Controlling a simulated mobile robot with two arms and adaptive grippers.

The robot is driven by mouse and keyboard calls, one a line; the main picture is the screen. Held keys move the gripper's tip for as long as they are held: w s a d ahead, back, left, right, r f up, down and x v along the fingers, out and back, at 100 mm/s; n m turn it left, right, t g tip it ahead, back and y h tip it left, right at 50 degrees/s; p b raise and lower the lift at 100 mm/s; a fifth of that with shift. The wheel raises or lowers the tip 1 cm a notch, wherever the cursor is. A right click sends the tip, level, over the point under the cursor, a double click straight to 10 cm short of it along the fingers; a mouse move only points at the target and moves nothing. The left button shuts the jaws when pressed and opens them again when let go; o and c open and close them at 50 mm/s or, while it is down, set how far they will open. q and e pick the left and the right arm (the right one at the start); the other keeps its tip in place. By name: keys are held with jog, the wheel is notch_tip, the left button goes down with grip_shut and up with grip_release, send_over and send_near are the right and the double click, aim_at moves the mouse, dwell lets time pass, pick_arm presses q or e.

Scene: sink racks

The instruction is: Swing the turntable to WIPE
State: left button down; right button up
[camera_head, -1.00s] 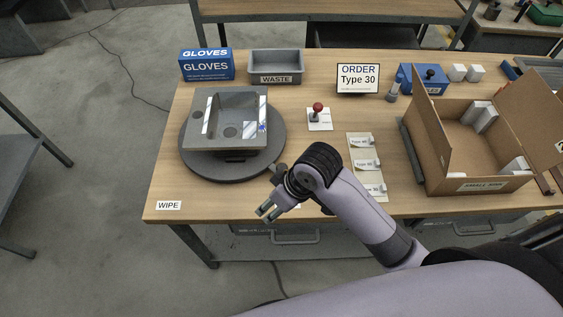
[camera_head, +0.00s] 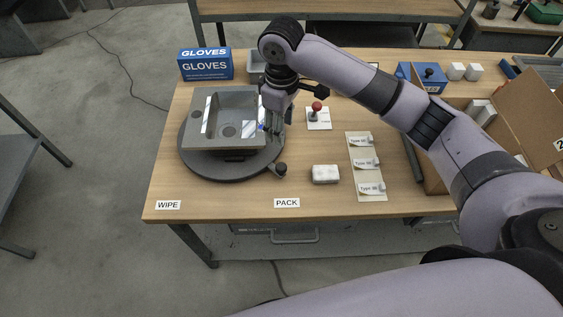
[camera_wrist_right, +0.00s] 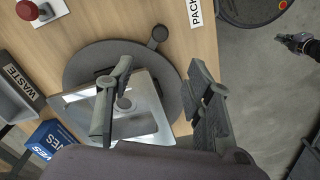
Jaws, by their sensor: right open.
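The turntable (camera_head: 192,164) is a dark grey disc at the table's left, with a knobbed handle (camera_head: 281,169) at its front right, above the PACK label (camera_head: 287,203). The WIPE label (camera_head: 168,205) is at the front left corner. A grey sink (camera_head: 205,145) sits on the disc. My right gripper (camera_head: 274,124) points down at the sink's right side, behind the handle; contact cannot be told. In the right wrist view it is open and empty (camera_wrist_right: 160,88), with the turntable (camera_wrist_right: 85,66) and handle knob (camera_wrist_right: 160,33) beyond. What looks like my left gripper (camera_wrist_right: 296,43) is small there.
A red-knobbed lever (camera_head: 316,110) stands right of the turntable. A white block (camera_head: 325,174) lies near the front edge, beside a label strip (camera_head: 367,142). A gloves box (camera_head: 205,66) and waste bin (camera_head: 256,67) stand behind. The front left tabletop is clear.

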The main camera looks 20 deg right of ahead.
aim_at(282, 166)
notch_tip(282, 166, down, 16)
jog(key=shift+f+p, duration=0.25)
jog(key=shift+p, duration=0.8)
grip_shut()
